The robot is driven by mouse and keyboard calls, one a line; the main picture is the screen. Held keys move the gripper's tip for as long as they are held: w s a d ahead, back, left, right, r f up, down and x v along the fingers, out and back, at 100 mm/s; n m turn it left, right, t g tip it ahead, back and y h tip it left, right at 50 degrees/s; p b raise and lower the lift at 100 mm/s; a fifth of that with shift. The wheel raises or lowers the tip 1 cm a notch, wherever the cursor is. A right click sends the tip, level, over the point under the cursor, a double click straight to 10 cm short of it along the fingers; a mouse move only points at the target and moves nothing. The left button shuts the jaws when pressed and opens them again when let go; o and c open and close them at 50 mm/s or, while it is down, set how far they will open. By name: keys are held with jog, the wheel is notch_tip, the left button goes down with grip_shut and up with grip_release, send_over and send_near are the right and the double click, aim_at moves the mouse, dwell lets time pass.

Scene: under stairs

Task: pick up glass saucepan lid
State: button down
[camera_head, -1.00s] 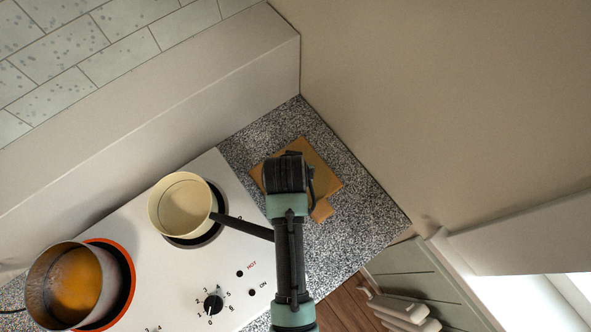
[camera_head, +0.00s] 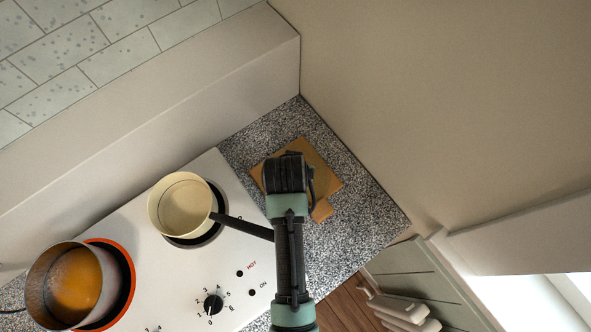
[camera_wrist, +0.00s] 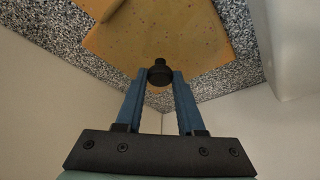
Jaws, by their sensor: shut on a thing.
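My gripper (camera_wrist: 160,78) shows in the wrist view with its two blue fingers shut on a small black knob, the knob of the glass saucepan lid (camera_wrist: 159,64). The lid's clear glass cannot be told apart from what lies behind it. The knob shows against a tan wooden board (camera_wrist: 205,35). In the head view my wrist hangs over the same board (camera_head: 322,172) and hides the fingers and the lid. I cannot tell whether the lid touches the board.
The board lies on a speckled counter (camera_head: 362,215) in the corner between two walls. A cream saucepan (camera_head: 158,212) stands on the hob (camera_head: 205,265), its dark handle reaching to my arm. A metal pot (camera_head: 42,285) with orange contents sits on a red-rimmed burner at lower left.

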dwell(0.4)
notch_tip(320, 180, up, 10)
jog(key=b, duration=0.1)
jog(key=c, duration=1.1)
grip_release()
grip_shut()
